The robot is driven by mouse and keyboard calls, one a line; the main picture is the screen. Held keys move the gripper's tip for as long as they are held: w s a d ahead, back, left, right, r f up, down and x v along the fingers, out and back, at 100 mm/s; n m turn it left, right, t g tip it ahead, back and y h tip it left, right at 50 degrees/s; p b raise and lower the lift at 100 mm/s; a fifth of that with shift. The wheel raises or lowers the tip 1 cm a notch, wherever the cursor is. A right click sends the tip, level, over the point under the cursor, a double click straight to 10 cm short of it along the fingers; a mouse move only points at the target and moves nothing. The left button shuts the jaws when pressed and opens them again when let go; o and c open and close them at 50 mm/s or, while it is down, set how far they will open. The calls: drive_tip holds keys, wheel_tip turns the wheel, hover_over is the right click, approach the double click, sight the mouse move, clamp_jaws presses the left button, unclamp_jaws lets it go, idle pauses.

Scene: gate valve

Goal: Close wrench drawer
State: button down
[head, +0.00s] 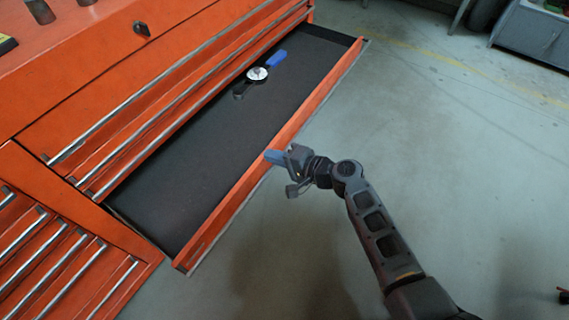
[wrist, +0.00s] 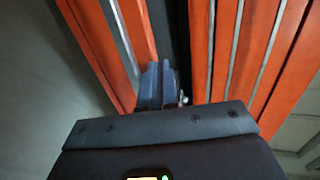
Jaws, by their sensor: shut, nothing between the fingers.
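The wrench drawer (head: 190,185) of the orange tool chest is pulled out, with a dark lined floor. A wrench-like tool with a blue handle and a round white dial (head: 257,74) lies in its far part. My gripper (head: 272,156) is at the drawer's orange front panel (head: 310,107), about midway along it, with its blue fingertips at the panel's top edge. I cannot tell whether they touch it. In the wrist view, my gripper's blue fingers (wrist: 158,85) are together and empty, beside the orange drawer front (wrist: 98,50) and the dark gap behind it.
The chest's other drawers with metal handles (head: 150,105) are shut above the open one. More shut drawers (head: 60,255) are at the lower left. A grey cabinet (head: 530,40) stands at the far right.

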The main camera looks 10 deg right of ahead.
drive_tip(key=b, duration=1.2)
hover_over(215, 140)
drive_tip(key=shift+s+d+f, duration=0.2)
drive_tip(key=shift+s+d, duration=0.25)
drive_tip(key=shift+w+a+r+b, duration=0.2)
drive_tip(key=shift+w+a+b, duration=0.25)
drive_tip(key=shift+w+b, duration=0.05)
